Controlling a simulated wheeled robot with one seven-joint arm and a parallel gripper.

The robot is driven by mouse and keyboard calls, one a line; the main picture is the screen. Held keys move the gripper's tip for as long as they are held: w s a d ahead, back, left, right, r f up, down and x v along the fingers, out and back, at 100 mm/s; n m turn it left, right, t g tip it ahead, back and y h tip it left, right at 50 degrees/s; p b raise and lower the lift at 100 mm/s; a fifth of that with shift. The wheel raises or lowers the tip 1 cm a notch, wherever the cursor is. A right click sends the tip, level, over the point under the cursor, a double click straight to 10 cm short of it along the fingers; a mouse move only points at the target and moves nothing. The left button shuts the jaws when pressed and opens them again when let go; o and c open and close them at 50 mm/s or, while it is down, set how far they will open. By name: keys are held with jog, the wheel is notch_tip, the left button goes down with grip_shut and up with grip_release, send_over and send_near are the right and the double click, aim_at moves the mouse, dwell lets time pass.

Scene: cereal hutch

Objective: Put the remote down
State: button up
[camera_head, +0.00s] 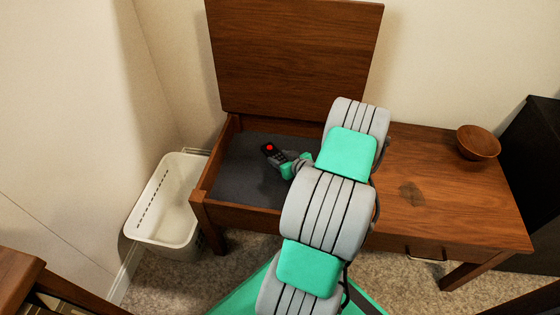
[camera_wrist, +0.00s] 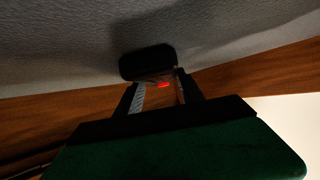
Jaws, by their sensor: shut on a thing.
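The remote (camera_head: 271,152) is small and black with a red spot on its upper end. In the head view it is at the open compartment of the wooden desk, over the dark grey lining (camera_head: 245,165). My gripper (camera_head: 287,165) is shut on the remote, partly hidden by my arm. In the wrist view the dark remote (camera_wrist: 148,62) is between the fingertips of my gripper (camera_wrist: 158,92), close to the grey lining (camera_wrist: 60,65). I cannot tell whether the remote touches the lining.
The desk's raised lid (camera_head: 295,55) stands behind the compartment. A wooden bowl (camera_head: 478,142) sits on the right of the desktop (camera_head: 450,195). A white basket (camera_head: 165,205) stands on the floor at the left. My arm covers the compartment's right side.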

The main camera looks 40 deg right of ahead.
jog(key=o, duration=1.5)
jog(key=shift+c, duration=0.2)
